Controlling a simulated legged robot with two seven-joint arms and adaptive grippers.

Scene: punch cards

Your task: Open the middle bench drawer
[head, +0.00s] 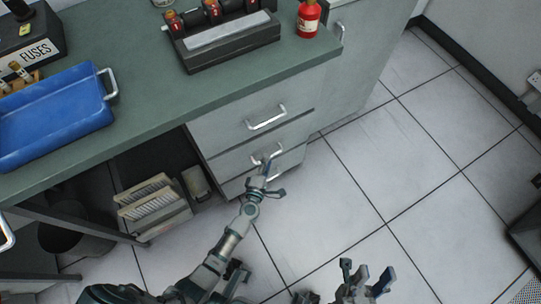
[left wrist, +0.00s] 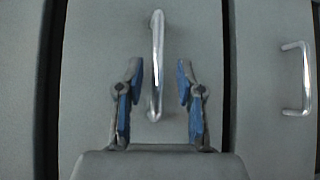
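The middle bench drawer (head: 240,160) is closed below the top drawer, with a silver bar handle (head: 267,153). My left gripper (head: 273,178) is at the front of this drawer. In the left wrist view, the handle (left wrist: 157,60) stands upright in the picture, its lower end between the two blue-padded fingers (left wrist: 158,92). The fingers are open with a gap on both sides, and I see no contact. My right gripper (head: 366,277) is low in the head view, over the floor, with its fingers apart and empty.
The closed top drawer (head: 225,124) has its own handle (head: 267,118), which also shows at the right of the left wrist view (left wrist: 297,78). The green bench top (head: 150,95) carries a blue tray (head: 50,122) and a red bottle (head: 308,20).

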